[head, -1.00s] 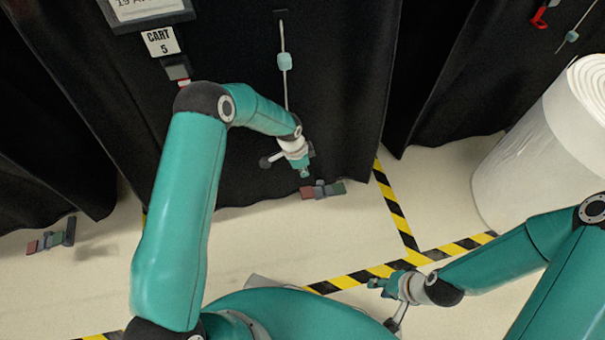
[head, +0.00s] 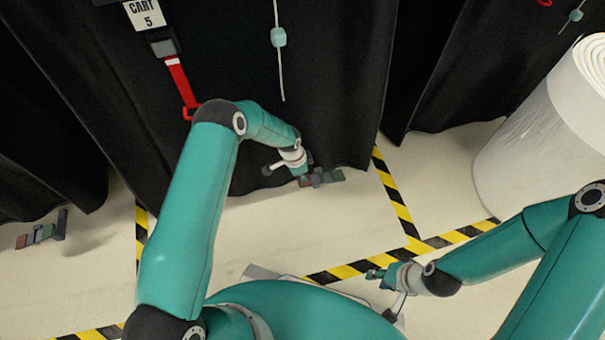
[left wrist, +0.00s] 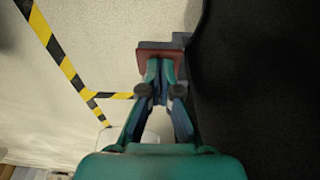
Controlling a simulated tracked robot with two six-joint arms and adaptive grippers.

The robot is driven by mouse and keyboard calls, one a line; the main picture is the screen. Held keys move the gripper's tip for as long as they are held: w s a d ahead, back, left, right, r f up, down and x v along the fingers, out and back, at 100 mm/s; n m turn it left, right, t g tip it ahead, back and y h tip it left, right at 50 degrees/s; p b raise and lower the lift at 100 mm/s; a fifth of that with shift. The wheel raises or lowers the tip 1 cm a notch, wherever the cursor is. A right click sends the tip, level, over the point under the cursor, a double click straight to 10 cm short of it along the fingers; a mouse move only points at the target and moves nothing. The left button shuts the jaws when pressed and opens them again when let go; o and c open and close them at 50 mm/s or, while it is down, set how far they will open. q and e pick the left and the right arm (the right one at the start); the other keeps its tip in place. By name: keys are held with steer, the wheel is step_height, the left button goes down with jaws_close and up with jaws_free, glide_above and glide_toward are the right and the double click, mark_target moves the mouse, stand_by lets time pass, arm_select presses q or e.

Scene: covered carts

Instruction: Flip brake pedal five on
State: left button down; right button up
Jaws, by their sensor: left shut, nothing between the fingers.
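Brake pedal five (head: 321,180) sits on the floor at the foot of the black curtain marked cart 5 (head: 145,14). My left gripper (head: 304,173) is shut and empty, right at the red pad. In the left wrist view the closed fingertips (left wrist: 160,66) overlap the near edge of the red pad (left wrist: 158,48); I cannot tell whether they touch it. The green pad is hidden there. My right gripper (head: 374,273) is away to the right over the floor, its jaw state unclear.
A red strap handle (head: 181,84) hangs on the curtain. A rod with a pale blue block (head: 278,38) hangs beside it. Another pedal (head: 41,232) lies at the far left. A large white roll (head: 545,135) stands right. Striped tape (head: 400,208) marks the floor.

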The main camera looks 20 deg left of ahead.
arm_select(q)
steer(key=shift+f, duration=0.15)
steer(key=shift+s+a+f+b, duration=0.2)
steer(key=shift+a+f+b, duration=0.1)
steer(key=shift+f+b, duration=0.45)
steer(key=shift+s+a+f+b, duration=0.2)
steer(key=shift+f+b, duration=0.25)
steer(key=shift+b, duration=0.55)
steer(key=shift+s+a+f+b, duration=0.15)
steer(key=shift+a+f+b, duration=0.2)
steer(key=shift+f+b, duration=0.4)
steer(key=shift+r, duration=0.15)
steer(key=s+a+r+p, duration=0.2)
steer(key=a+r, duration=0.1)
steer(key=r, duration=0.3)
steer(key=s+a+r+p, duration=0.2)
steer(key=r+p, duration=0.1)
steer(key=r, duration=0.3)
steer(key=shift+a+p, duration=0.35)
steer(key=shift+a, duration=0.05)
